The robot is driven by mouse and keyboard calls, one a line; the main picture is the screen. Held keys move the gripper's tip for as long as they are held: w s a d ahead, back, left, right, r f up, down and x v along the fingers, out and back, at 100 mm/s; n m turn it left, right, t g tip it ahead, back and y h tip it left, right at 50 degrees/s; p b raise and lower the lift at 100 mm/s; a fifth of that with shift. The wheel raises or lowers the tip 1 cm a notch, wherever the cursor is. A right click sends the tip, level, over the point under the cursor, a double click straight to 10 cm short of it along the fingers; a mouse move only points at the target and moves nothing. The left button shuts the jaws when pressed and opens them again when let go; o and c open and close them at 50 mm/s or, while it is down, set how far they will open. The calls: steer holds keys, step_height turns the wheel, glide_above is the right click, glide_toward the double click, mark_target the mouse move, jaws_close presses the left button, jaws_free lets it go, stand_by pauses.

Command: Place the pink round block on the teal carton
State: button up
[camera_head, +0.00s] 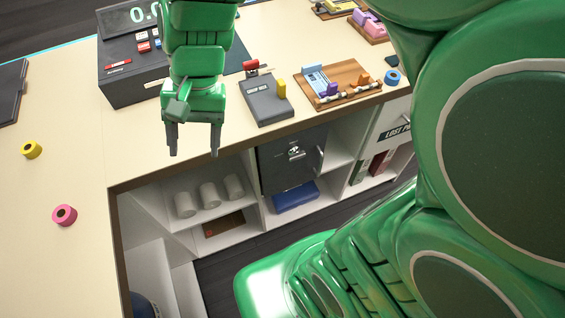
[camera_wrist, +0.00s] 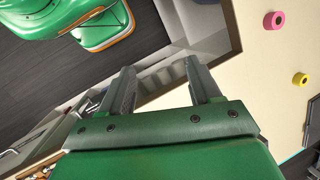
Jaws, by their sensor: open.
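The pink round block (camera_head: 73,215) is a short ring with a dark centre, lying on the cream counter at the lower left of the head view. It also shows at the top right of the wrist view (camera_wrist: 279,20). My gripper (camera_head: 194,151) is open and empty, fingers pointing down, near the counter's inner edge, right of and apart from the pink block. Its two fingers also show in the wrist view (camera_wrist: 158,70). I cannot make out a teal carton in either view.
A yellow ring (camera_head: 37,150) lies beyond the pink block. A dark register (camera_head: 130,82) stands behind my gripper. A grey box (camera_head: 268,108) and a wooden board (camera_head: 350,72) with small items are to the right. Open shelves (camera_head: 245,222) lie below the counter edge. The left counter is mostly clear.

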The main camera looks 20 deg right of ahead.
steer(key=s+d+f+n+h, duration=0.1)
steer(key=s+d+n+h, duration=0.1)
steer(key=s+d, duration=0.9)
steer(key=d+h, duration=0.1)
steer(key=d, duration=0.3)
steer(key=shift+s+d+f+n+t, duration=0.2)
steer(key=shift+f+n+t, duration=0.1)
steer(key=shift+n, duration=0.1)
steer(key=shift+a, duration=0.1)
